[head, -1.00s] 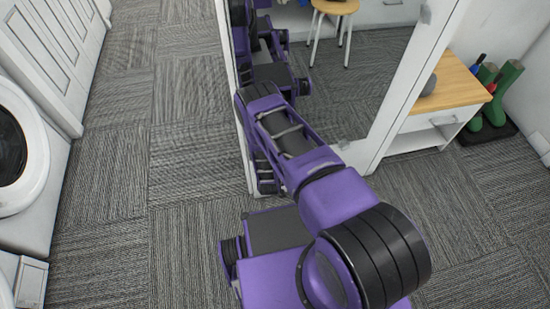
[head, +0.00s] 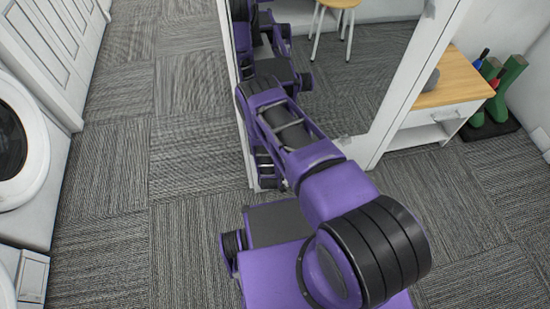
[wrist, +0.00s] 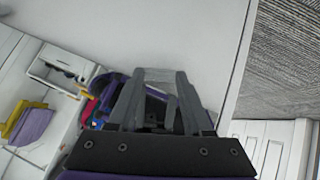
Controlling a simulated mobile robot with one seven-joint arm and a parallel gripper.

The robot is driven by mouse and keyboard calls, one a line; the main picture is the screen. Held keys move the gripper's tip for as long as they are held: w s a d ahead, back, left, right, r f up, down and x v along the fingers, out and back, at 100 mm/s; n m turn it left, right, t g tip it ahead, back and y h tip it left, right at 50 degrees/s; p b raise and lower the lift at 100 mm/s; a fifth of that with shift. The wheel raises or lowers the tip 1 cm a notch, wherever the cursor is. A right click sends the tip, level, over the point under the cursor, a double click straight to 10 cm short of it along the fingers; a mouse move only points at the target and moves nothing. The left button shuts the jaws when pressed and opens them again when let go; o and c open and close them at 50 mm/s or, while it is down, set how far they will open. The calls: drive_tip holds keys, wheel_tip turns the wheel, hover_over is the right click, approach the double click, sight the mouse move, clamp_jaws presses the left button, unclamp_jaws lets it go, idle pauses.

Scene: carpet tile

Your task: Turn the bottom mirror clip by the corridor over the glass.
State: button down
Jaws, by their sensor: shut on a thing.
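The mirror (head: 370,95) stands in a white frame in the head view, reflecting the floor, a stool and my arm. A small grey clip (head: 343,141) shows at its bottom edge, to the right of my arm. The clip on the corridor side is hidden behind my arm in the head view. In the wrist view my gripper (wrist: 163,78) is at the border of the mirror glass (wrist: 70,115) and the white frame (wrist: 150,35). Its fingers are shut on a small greyish clip (wrist: 160,75), mostly hidden between the tips. I cannot tell how far it is turned.
Washing machines (head: 30,150) and white doors (head: 50,45) line the left, with clear carpet (head: 150,150) between them and the mirror. A wood-topped cabinet (head: 452,82) and green boots (head: 500,88) stand at the right.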

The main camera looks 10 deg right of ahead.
drive_tip(key=shift+a, duration=0.1)
drive_tip(key=n+h, duration=0.1)
drive_tip(key=h, duration=0.1)
drive_tip(key=n+t+h, duration=0.1)
drive_tip(key=n+h, duration=0.1)
drive_tip(key=a+f+n+h, duration=0.1)
drive_tip(key=h, duration=0.1)
drive_tip(key=shift+f+t+h, duration=0.1)
drive_tip(key=shift+t+h, duration=0.2)
drive_tip(key=shift+h, duration=0.1)
idle(0.3)
drive_tip(key=shift+n, duration=0.3)
drive_tip(key=shift+c, duration=1.6)
unclamp_jaws()
